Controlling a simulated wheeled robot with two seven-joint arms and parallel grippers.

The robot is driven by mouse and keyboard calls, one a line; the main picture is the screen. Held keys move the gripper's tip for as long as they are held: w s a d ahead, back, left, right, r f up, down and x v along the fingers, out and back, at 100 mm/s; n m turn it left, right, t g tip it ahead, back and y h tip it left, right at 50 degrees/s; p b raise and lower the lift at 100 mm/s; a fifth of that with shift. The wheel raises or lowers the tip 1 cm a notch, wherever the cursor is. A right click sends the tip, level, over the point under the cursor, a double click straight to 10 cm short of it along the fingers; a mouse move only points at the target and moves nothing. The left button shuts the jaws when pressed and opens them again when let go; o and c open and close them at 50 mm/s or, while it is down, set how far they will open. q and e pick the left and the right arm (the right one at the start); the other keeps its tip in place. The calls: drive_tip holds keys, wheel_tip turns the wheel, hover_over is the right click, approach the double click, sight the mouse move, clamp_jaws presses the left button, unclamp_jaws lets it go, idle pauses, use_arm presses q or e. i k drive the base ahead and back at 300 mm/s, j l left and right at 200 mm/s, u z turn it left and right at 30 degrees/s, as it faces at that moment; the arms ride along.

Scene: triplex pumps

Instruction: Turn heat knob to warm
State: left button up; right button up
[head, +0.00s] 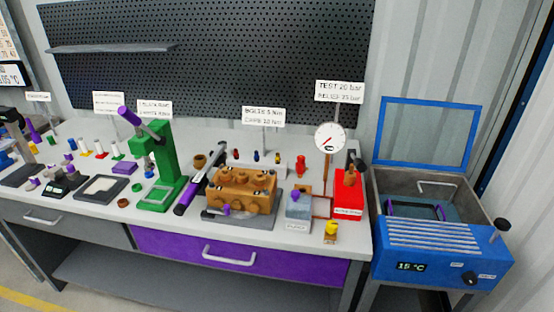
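A blue heater box (432,262) with a raised, framed lid (430,101) stands at the right end of the bench. A round black knob (470,278) sits low on its front panel, between two small dark labels whose text is too small to read surely. The knob's pointer direction cannot be told. A lit display (411,267) left of the knob reads about 15 °C. A second black knob (503,224) stands on a stem at the box's right corner. Neither of my grippers is in view.
The bench (85,215) left of the box holds a brown pump block (240,190), a green press (160,160), a red box (348,198), a dial gauge (330,137) and many small parts. A purple drawer (180,248) is shut. The space before the heater's front looks clear.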

sight(470, 278)
drive_tip(key=z, duration=1.3)
